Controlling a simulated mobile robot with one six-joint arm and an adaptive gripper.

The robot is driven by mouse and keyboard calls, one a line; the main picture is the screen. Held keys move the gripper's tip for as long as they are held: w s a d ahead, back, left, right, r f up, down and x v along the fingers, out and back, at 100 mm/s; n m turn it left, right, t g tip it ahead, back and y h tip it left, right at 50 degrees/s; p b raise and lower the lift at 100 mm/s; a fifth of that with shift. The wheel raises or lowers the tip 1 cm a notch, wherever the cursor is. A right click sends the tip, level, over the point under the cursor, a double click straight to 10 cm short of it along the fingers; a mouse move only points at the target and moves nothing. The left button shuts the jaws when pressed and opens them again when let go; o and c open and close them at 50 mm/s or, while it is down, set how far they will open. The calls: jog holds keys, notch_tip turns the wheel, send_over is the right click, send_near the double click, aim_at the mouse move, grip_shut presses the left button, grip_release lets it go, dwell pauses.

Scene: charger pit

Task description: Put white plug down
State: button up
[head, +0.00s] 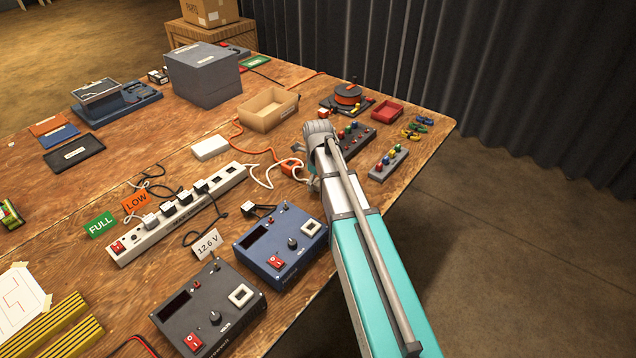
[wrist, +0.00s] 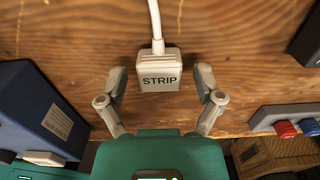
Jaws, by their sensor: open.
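The white plug (wrist: 159,72), marked STRIP, is over the wooden tabletop in the wrist view, its white cord running up out of the picture. It appears to rest on the wood, though its underside is hidden. My gripper (wrist: 160,84) is open, with one grey finger on each side of the plug and a gap visible at both sides. In the head view my gripper (head: 313,178) is low over the right part of the table, mostly hidden by my arm. The plug cannot be made out there; a white cord (head: 258,179) runs from the power strip (head: 150,239) toward my gripper.
A blue power supply (head: 280,245) stands close in front of my gripper, with a dark one (head: 207,310) nearer. Button boxes (head: 388,163) and a red tray (head: 387,111) are to the right. A cardboard tray (head: 268,109) and white box (head: 210,148) lie left.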

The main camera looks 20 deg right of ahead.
aim_at(318, 187)
jog(key=shift+r, duration=0.15)
notch_tip(318, 187, up, 12)
jog(key=p, duration=1.2)
dwell(0.7)
jog(key=shift+s+a+n, duration=0.75)
jog(key=shift+s+n, duration=2.25)
jog(key=shift+n, duration=1.8)
jog(key=shift+s+a+n, duration=0.8)
jog(key=shift+s+n, duration=2.2)
jog(key=shift+n, duration=1.8)
jog(key=shift+s+a+n, duration=0.75)
jog(key=shift+s+n, duration=2.25)
jog(key=shift+n, duration=1.8)
